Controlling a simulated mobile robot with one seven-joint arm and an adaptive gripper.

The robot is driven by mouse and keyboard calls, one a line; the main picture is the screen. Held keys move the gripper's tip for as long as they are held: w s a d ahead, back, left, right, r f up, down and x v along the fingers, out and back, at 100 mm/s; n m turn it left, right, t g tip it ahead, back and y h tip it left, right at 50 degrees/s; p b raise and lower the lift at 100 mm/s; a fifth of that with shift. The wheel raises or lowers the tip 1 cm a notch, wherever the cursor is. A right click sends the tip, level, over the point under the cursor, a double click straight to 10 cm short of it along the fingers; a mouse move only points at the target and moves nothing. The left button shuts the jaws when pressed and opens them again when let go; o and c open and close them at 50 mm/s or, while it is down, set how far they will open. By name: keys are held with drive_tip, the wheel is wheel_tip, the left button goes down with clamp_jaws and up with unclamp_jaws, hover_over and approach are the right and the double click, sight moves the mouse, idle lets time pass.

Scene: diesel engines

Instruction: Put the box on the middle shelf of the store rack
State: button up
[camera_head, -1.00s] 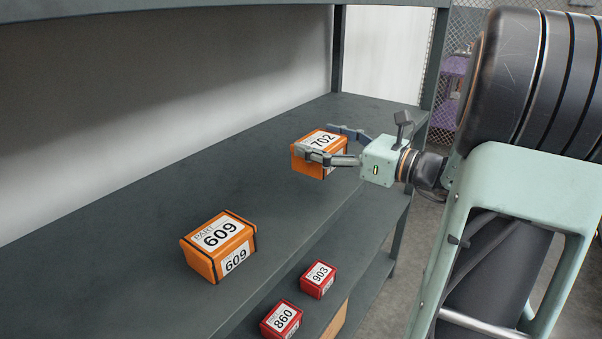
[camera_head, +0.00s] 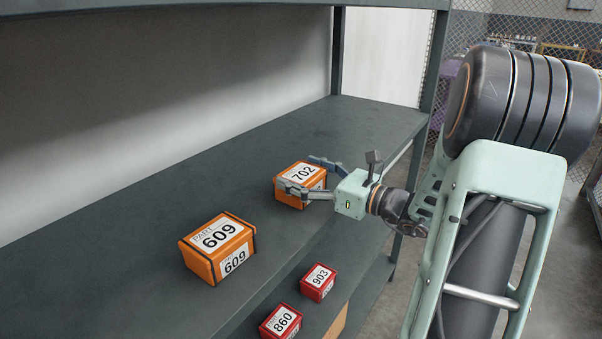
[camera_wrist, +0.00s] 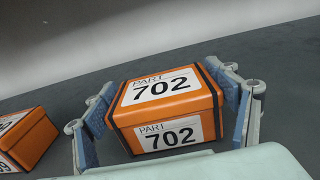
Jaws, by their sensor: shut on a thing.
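An orange box labelled 702 (camera_head: 297,177) is between the fingers of my gripper (camera_head: 299,174). The gripper is shut on it, with a finger on each side, as the wrist view shows of the box (camera_wrist: 165,108). The box is over the grey shelf (camera_head: 345,125) of the rack, low and close to its surface. I cannot tell whether its base touches the shelf. This shelf has another above it and one below it. The box looks upright, label up.
An orange box labelled 609 (camera_head: 218,248) stands on the same shelf to the left, apart from the 702 box. Red boxes 903 (camera_head: 318,282) and 860 (camera_head: 281,322) are on the shelf below. The upper shelf (camera_head: 180,6) hangs overhead. The shelf's far right end is clear.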

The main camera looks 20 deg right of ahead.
drive_tip(key=shift+f, duration=0.1)
drive_tip(key=o, duration=1.6)
drive_tip(key=shift+o, duration=0.2)
drive_tip(key=shift+r, duration=0.25)
drive_tip(key=v, duration=1.2)
drive_tip(key=shift+f+b, duration=0.25)
drive_tip(key=shift+b, duration=0.05)
